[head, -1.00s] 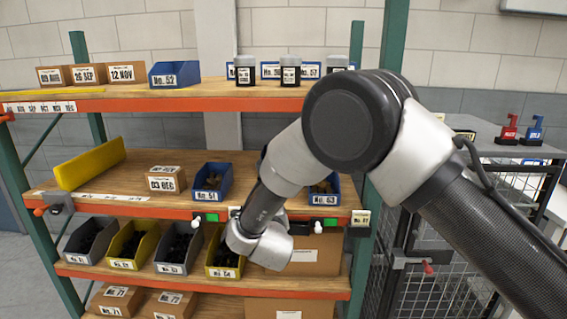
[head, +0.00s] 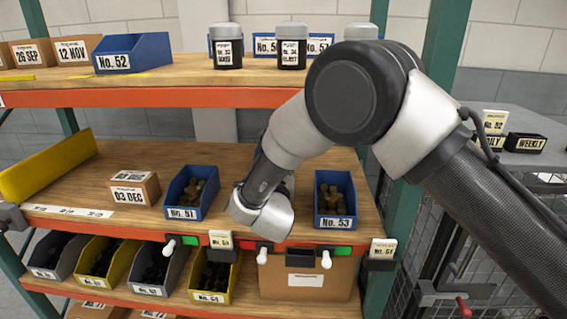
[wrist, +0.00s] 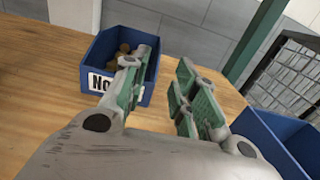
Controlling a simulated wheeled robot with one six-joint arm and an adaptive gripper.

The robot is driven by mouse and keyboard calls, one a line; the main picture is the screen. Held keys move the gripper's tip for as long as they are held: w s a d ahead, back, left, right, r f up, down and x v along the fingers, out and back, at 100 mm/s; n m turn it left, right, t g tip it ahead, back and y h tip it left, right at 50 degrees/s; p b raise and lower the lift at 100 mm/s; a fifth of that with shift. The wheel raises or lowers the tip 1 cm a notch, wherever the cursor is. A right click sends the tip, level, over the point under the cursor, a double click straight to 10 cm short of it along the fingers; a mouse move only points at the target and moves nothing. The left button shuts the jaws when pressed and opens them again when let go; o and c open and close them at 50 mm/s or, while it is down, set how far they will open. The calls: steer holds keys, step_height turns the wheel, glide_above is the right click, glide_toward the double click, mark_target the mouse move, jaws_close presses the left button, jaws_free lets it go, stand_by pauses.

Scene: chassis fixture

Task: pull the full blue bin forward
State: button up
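In the head view, blue bin No. 51 (head: 187,199) stands on the middle shelf left of my wrist, with brown pieces inside. Blue bin No. 53 (head: 335,218) stands to the right, also holding brown pieces. My gripper's fingers are hidden in the head view behind my wrist. In the wrist view my gripper (wrist: 162,82) is open and empty, its green-padded fingers apart. A blue bin (wrist: 100,50) with brown pieces is just beyond the left finger; its number is partly hidden. Another blue bin (wrist: 285,140) is at lower right. I cannot tell whether a finger touches a bin.
The upper shelf bears blue bin No. 52 (head: 135,57) and dark jars (head: 291,50). A carton (head: 132,190) and yellow bar (head: 45,168) are on the middle shelf. White knobs (head: 263,256) and card holders line its orange edge. A green post (head: 405,180) stands right.

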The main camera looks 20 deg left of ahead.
steer(key=shift+w, duration=0.1)
steer(key=x, duration=1.1)
steer(key=shift+w+a, duration=0.2)
steer(key=shift+w, duration=0.2)
jaws_close()
